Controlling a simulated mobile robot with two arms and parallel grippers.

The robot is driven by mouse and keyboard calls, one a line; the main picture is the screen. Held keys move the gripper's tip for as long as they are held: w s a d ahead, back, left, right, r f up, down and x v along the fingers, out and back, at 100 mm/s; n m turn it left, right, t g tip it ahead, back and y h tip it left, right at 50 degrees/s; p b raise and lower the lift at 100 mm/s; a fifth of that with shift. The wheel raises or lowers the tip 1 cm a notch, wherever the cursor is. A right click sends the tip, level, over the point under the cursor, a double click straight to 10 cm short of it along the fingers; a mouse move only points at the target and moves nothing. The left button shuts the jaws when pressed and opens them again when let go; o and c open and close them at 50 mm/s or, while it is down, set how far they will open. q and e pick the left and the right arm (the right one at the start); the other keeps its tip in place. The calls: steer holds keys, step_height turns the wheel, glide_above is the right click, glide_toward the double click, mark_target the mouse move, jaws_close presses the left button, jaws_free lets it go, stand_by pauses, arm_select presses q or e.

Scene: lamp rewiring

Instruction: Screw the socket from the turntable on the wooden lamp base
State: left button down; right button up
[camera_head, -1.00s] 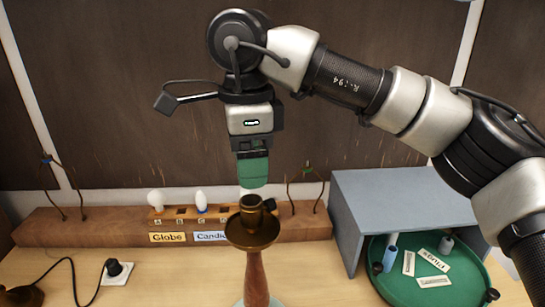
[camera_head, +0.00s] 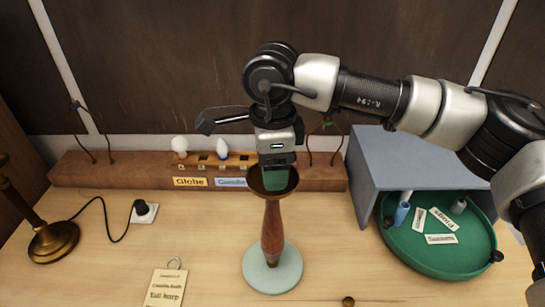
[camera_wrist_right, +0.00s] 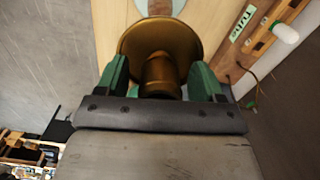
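The wooden lamp base (camera_head: 273,235) stands upright on a pale round pad (camera_head: 290,272), with a brass dish (camera_head: 258,190) at its top. In the right wrist view a brass socket (camera_wrist_right: 160,75) stands at the middle of the dish (camera_wrist_right: 128,42). My right gripper (camera_head: 277,178) is lowered over the dish from above. In the right wrist view its green fingers (camera_wrist_right: 160,80) are open on either side of the socket, with gaps visible. In the head view the fingers hide the socket. The green turntable (camera_head: 455,265) is at the right. My left gripper is not in view.
A grey-blue shelf (camera_head: 410,160) stands over the turntable's back. A wooden rack (camera_head: 110,172) with bulbs runs along the wall. A brass lamp foot (camera_head: 54,243), a plug outlet (camera_head: 146,213), a tag (camera_head: 166,290) and a small brass piece (camera_head: 348,301) lie around the lamp.

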steer(key=c, duration=0.9)
steer(key=shift+o, duration=1)
steer(key=shift+c, duration=1.1)
steer(key=shift+f+m+b, duration=0.15)
steer(key=shift+m+b, duration=0.35)
steer(key=shift+b, duration=0.05)
steer(key=m+b, duration=0.2)
steer(key=shift+f+m, duration=0.1)
steer(key=shift+m, duration=0.3)
steer(key=m+b, duration=0.1)
steer(key=m, duration=0.1)
steer(key=shift+m, duration=0.3)
steer(key=shift+m+b, duration=0.45)
steer(key=shift+m, duration=0.05)
steer(key=shift+r+m, duration=0.25)
steer(key=shift+m, duration=0.15)
